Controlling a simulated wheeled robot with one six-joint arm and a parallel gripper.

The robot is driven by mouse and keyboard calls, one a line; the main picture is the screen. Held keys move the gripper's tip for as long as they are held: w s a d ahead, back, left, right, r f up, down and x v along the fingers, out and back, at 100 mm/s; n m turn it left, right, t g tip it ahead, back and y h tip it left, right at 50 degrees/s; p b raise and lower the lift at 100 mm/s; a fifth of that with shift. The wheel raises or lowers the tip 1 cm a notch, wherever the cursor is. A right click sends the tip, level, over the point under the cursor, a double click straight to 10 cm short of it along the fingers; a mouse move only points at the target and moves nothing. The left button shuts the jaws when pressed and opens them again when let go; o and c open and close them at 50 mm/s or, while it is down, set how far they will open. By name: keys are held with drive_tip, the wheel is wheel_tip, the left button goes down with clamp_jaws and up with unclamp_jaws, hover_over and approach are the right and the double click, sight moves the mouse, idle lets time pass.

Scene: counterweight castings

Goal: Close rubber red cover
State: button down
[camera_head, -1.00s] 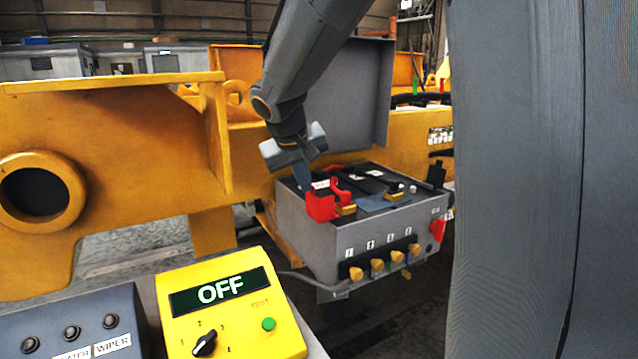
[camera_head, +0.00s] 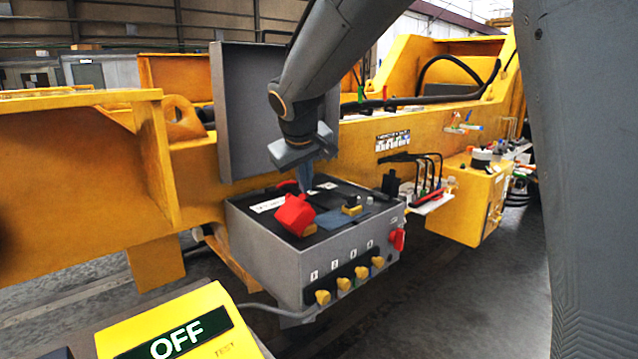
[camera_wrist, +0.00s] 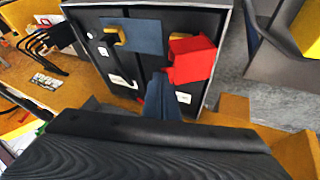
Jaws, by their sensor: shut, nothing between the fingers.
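The red rubber cover (camera_head: 293,214) is on the top of the grey battery box (camera_head: 285,265), near its front edge, and sits tilted. It also shows in the wrist view as a red block (camera_wrist: 192,60) on the right of the box top. My gripper (camera_head: 305,187) points down just behind the cover, with its fingers together and empty. In the wrist view the fingertips (camera_wrist: 158,82) are close beside the cover's near left corner; I cannot tell whether they touch.
The box's grey lid (camera_head: 262,105) stands open behind it. A brass terminal (camera_head: 352,209) and a blue-grey pad (camera_head: 340,222) lie right of the cover. Yellow knobs (camera_head: 344,284) line the front. A yellow OFF panel (camera_head: 215,325) is in the foreground.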

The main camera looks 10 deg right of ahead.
drive_tip(key=shift+w+d+f+m+g+y+p, duration=0.15)
drive_tip(key=shift+w+d+f+g+y+p, duration=0.35)
drive_tip(key=shift+w+d+f+p, duration=0.5)
drive_tip(key=shift+w+d+f+m+g+y+p, duration=0.25)
drive_tip(key=shift+w+d+f+y+p, duration=0.35)
drive_tip(key=shift+d, duration=0.75)
drive_tip(key=shift+w+d+f+m+g+y+p, duration=0.1)
drive_tip(key=shift+w+d+f+g+y+p, duration=0.5)
drive_tip(key=shift+d+f, duration=0.5)
drive_tip(key=shift+s, duration=0.15)
drive_tip(key=shift+r, duration=0.1)
drive_tip(key=shift+r+p, duration=0.6)
drive_tip(key=shift+r, duration=0.25)
